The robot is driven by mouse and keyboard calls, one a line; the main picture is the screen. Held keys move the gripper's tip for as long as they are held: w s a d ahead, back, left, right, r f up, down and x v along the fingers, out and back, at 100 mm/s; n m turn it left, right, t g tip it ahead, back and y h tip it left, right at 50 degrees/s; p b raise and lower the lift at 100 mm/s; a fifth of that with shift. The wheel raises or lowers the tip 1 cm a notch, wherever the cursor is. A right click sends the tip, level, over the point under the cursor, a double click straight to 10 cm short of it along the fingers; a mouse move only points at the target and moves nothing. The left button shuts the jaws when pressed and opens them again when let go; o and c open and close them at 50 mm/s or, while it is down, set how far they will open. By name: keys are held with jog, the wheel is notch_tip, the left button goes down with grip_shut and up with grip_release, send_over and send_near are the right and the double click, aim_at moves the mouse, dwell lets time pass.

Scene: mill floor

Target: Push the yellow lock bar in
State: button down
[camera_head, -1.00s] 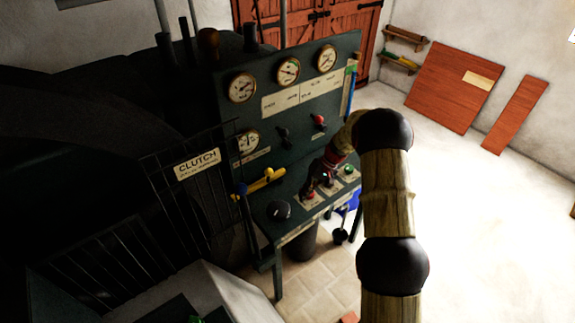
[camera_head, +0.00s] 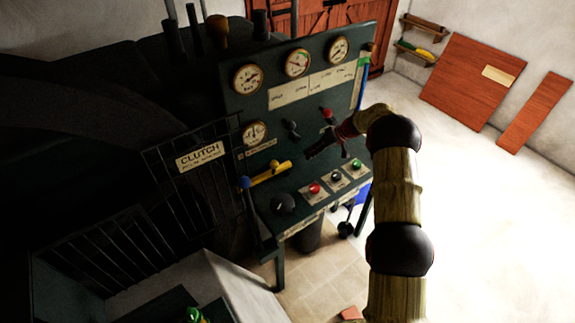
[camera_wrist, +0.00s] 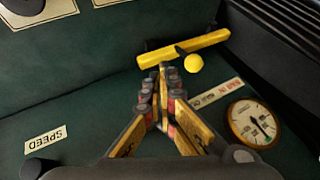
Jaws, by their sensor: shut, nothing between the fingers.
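The yellow lock bar (camera_head: 270,173) lies at the left of the dark green control panel, beside the CLUTCH gate. In the wrist view it is a long yellow bar (camera_wrist: 170,53) with a round yellow knob (camera_wrist: 193,63) beside it and a dark piece across its middle. My gripper (camera_head: 308,156) is shut and empty, to the right of the bar and a little above its level in the head view. In the wrist view my closed fingertips (camera_wrist: 163,69) point at the bar, just short of it in the picture. I cannot tell whether they touch.
The barred gate with its CLUTCH sign (camera_head: 200,157) stands to the left. A gauge (camera_head: 255,133) sits above the bar. A black knob (camera_head: 283,203) and red (camera_head: 314,188), black and green buttons lie below. A red-topped lever (camera_head: 327,113) is near my wrist.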

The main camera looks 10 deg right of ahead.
jog(key=w+a+f+p, duration=0.1)
jog(key=w+a+f, duration=0.1)
jog(key=a+f, duration=0.5)
jog(key=shift+a, duration=1.25)
jog(key=shift+w, duration=0.1)
jog(key=s+a+b, duration=0.3)
jog(key=a+b, duration=0.2)
jog(key=a, duration=0.2)
